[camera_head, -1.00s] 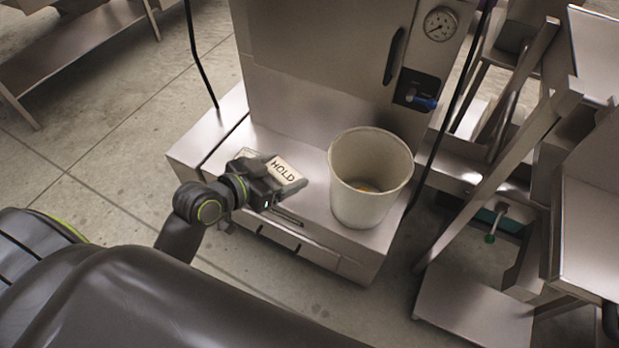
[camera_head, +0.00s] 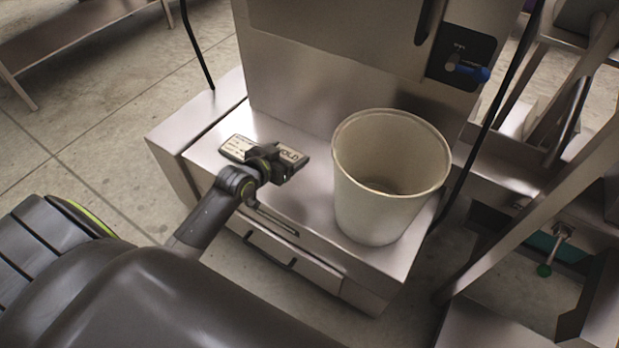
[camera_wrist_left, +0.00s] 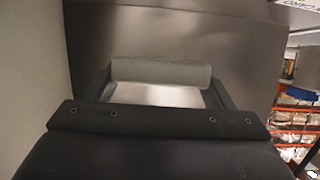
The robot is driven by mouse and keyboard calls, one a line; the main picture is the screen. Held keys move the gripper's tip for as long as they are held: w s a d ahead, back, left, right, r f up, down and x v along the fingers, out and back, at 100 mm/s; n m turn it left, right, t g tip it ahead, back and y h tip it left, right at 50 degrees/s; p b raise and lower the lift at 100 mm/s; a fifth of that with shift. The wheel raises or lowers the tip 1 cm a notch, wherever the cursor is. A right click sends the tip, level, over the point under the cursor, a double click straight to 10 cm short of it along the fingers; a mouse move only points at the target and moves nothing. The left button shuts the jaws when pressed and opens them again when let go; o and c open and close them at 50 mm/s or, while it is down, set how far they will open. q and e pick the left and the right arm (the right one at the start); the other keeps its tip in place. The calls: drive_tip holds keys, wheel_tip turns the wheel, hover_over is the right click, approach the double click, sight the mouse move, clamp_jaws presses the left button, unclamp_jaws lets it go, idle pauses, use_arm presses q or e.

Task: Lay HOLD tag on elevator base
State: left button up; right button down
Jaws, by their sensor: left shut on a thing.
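The HOLD tag (camera_head: 238,147) is a pale card with dark print, in the head view over the back left of the elevator base (camera_head: 312,208), a steel plinth. My left gripper (camera_head: 272,162) is shut on the tag and covers its middle; the word HOLD shows partly on the right. The tag looks nearly flat and low; I cannot tell whether it touches the base. In the left wrist view, a pale rounded bar (camera_wrist_left: 160,72) spans between the dark fingers; I cannot tell which part of the tag it is. My right gripper is not in view.
A pale, open bucket (camera_head: 375,210) stands on the base, right of the tag. The upright steel housing (camera_head: 320,85) rises behind. A handle (camera_head: 268,252) is on the base's front. Black cables hang on both sides. Steel frames stand at the right.

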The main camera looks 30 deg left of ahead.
use_arm(q)
drive_tip(key=shift+w+a+f, duration=0.15)
drive_tip(key=shift+w+f, duration=0.05)
drive_tip(key=shift+f, duration=0.4)
drive_tip(key=b, duration=0.3)
hover_over(289, 183)
wheel_tip(289, 183, down, 5)
drive_tip(key=shift+f, duration=0.2)
wheel_tip(289, 183, down, 4)
drive_tip(key=shift+r+b, duration=0.15)
drive_tip(key=shift+b, duration=0.6)
drive_tip(key=shift+f, duration=0.2)
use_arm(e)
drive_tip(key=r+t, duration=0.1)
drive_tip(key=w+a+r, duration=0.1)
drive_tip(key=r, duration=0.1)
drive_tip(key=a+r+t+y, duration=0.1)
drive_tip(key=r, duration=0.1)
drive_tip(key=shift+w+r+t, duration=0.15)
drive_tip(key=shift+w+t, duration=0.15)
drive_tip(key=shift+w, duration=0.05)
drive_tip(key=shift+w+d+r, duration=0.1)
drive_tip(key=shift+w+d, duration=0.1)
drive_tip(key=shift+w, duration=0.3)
